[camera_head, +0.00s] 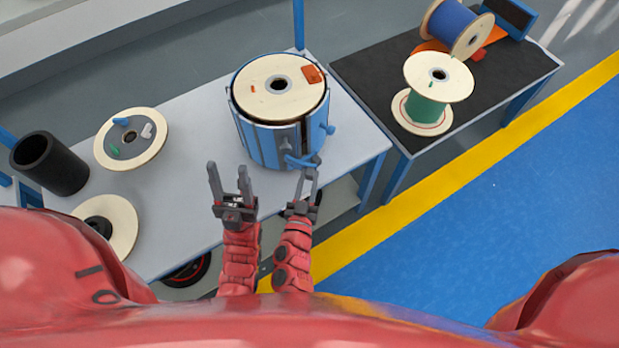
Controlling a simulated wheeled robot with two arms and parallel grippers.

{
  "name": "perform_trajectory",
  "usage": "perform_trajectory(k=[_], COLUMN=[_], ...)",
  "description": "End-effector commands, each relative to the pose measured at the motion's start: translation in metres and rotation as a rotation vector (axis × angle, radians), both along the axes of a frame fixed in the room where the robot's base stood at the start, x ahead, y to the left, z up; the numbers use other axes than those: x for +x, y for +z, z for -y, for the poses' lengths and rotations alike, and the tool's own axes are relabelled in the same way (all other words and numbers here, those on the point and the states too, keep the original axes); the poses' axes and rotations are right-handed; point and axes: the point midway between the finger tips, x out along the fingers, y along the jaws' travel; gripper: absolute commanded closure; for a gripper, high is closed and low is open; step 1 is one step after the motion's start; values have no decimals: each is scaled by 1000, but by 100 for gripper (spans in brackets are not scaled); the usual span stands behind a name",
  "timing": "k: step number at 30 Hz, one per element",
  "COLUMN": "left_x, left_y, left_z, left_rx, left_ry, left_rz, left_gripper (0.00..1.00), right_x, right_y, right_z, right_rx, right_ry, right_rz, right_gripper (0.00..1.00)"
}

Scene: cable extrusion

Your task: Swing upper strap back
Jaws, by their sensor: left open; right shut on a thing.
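A spool (281,87) with a pale wooden top sits inside an upright blue holder (256,140) on the grey table. A small blue strap part (303,160) sticks out at the holder's near side, towards me. My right gripper (307,174) is shut on this part, close to the holder. Whether it is the upper strap is hard to tell at this size. My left gripper (229,178) is open and empty in front of the holder, to the left of the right gripper. The far side of the holder is hidden.
Wooden discs (149,128) and a black cylinder (49,163) stand on the left of the grey table (190,95). A green spool (428,107) and a blue spool (457,27) are on the black-topped table (375,72) at right. The table between discs and holder is clear.

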Motion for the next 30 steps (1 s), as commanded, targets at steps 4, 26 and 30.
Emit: perform_trajectory(k=[4,26,30], left_x=[0,0,0], left_y=[0,1,7], left_z=[0,0,0], left_rx=[0,0,0], left_ry=[0,0,0], left_rz=[0,0,0], left_gripper=[50,50,50], right_x=[0,-2,-17], right_y=[0,0,1], right_z=[-5,-2,-4], right_rx=[1,0,1], right_ry=[13,5,5], right_rz=[-4,-2,-5], right_gripper=[100,40,40])
